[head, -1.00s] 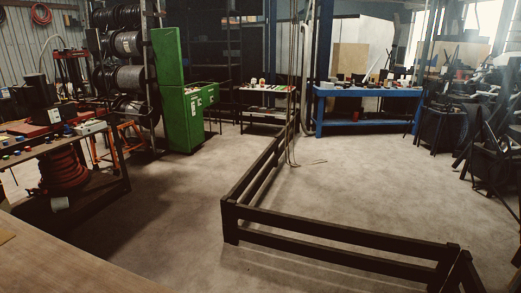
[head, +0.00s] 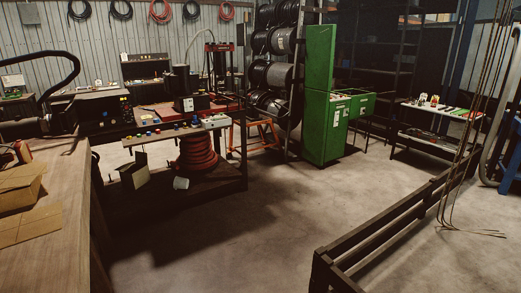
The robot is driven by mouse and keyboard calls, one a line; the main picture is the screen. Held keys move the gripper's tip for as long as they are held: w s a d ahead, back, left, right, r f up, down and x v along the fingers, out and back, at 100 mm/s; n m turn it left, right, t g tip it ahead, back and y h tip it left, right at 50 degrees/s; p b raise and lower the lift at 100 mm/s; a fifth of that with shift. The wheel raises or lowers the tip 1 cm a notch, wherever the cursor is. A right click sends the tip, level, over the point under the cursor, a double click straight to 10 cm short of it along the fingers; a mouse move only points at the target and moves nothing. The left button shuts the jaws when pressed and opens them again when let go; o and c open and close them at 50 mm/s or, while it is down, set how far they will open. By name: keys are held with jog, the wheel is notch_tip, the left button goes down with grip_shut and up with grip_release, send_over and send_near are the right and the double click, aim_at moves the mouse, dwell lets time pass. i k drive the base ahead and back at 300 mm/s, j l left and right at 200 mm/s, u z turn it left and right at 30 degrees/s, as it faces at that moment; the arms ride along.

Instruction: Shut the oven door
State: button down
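No oven or oven door can be made out in the head view. My gripper is not in view either. A black machine with a control panel (head: 104,113) stands at the left beside a wooden bench, but I cannot tell that it is an oven.
A wooden bench (head: 65,225) with cardboard (head: 22,185) fills the near left. A workbench (head: 215,185) with a red hose coil (head: 197,153) stands behind it. A green cabinet (head: 320,125) is at the back. A low dark rail (head: 385,228) crosses the right. The floor between is clear.

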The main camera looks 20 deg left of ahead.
aim_at(68, 118)
jog(key=i+j+u, duration=0.65)
jog(key=i+u, duration=1.1)
jog(key=i+l, duration=0.05)
jog(key=i, duration=0.05)
